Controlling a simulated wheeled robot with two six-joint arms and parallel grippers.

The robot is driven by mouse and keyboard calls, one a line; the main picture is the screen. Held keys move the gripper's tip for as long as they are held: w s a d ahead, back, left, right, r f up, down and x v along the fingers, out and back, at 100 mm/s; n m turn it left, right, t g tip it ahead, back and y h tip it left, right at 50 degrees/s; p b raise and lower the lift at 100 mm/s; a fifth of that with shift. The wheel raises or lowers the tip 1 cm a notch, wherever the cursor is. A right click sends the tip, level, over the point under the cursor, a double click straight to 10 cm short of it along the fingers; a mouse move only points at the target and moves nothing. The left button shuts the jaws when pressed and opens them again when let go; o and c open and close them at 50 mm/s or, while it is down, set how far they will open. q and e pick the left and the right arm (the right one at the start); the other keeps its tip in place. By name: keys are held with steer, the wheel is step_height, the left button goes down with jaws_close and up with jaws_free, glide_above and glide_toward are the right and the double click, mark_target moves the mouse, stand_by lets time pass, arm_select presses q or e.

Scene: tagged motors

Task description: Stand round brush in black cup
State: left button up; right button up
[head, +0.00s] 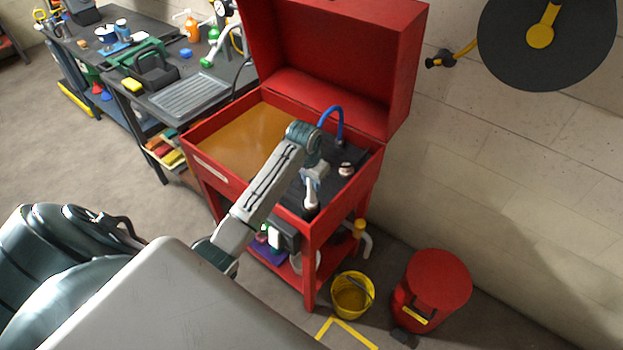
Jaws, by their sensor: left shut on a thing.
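My left gripper (314,177) is over the dark shelf at the right side of the red parts washer. It is shut on a pale-handled thing, seemingly the round brush (310,193), which hangs below the jaws close to upright. A dark shape (311,209) is at the brush's lower end. It may be the black cup or the brush's bristles; I cannot tell which, nor whether the brush is inside a cup. My right gripper is not in view.
The washer (345,205) has an open red lid (330,60) behind and an amber basin (240,140) at left. A blue hose (341,124) arches behind the gripper. A small pale-topped round thing (346,169) stands to its right. A yellow bucket (352,294) and red can (432,290) stand on the floor.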

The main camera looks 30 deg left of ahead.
arm_select(q)
steer(key=o, duration=1.1)
steer(key=shift+c, duration=0.2)
steer(key=shift+r, duration=0.45)
steer(key=r+b, duration=0.1)
steer(key=r, duration=0.3)
steer(key=s+r+b, duration=0.1)
steer(key=r, duration=0.1)
steer(key=shift+a+r+b, duration=0.1)
steer(key=shift+b, duration=0.25)
steer(key=shift+s+r+p, duration=0.2)
steer(key=shift+r+p, duration=0.25)
steer(key=shift+r, duration=0.45)
steer(key=shift+s+r+p, duration=0.2)
steer(key=shift+r+p, duration=0.2)
steer(key=shift+r, duration=0.5)
